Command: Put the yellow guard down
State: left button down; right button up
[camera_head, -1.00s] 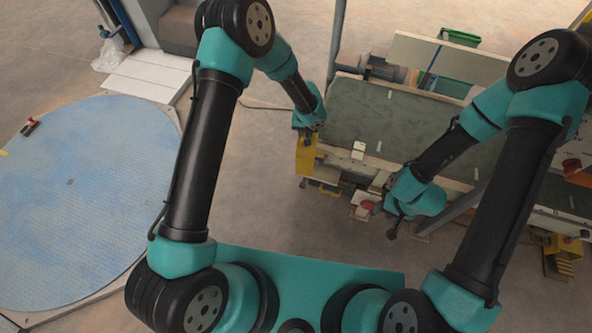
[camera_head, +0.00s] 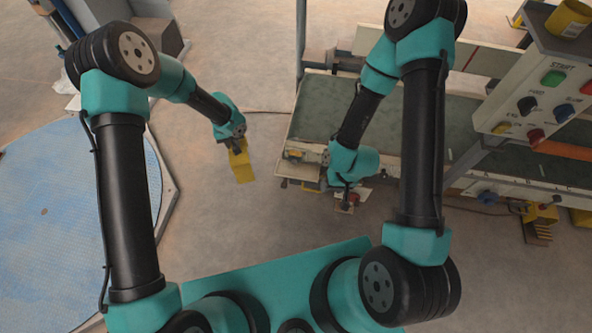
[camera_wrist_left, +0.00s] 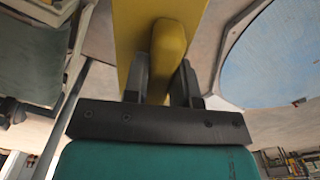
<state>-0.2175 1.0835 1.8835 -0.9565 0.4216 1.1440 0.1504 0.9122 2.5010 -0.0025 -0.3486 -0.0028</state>
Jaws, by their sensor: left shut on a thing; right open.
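The yellow guard (camera_head: 242,164) is a flat yellow piece that hangs below my left gripper (camera_head: 236,143) in the head view, over bare floor left of the conveyor. In the left wrist view the guard (camera_wrist_left: 131,35) fills the top middle, and the fingers of my left gripper (camera_wrist_left: 162,85) are shut on its raised yellow grip (camera_wrist_left: 168,50). My right gripper (camera_head: 345,200) is open and empty at the near edge of the machine; its fingers are small in the head view.
The green conveyor belt (camera_head: 400,122) lies right of the guard. A control panel (camera_head: 540,95) with buttons stands at the right. A large blue round platform (camera_head: 60,225) is at the left. Bare floor (camera_head: 270,215) lies between platform and conveyor.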

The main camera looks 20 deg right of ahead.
pick_arm(q)
jog(key=d+f+n, duration=0.3)
jog(key=d+n, duration=0.3)
jog(key=d, duration=0.6)
jog(key=s+d+f+n, duration=0.1)
jog(key=d+f+n, duration=0.2)
jog(key=d+n, duration=0.4)
jog(key=d, duration=0.5)
jog(key=shift+f, duration=0.25)
jog(key=shift+s+d, duration=0.1)
jog(key=shift+f, duration=2)
jog(key=shift+f, duration=2.15)
jog(key=c, duration=0.9)
grip_release()
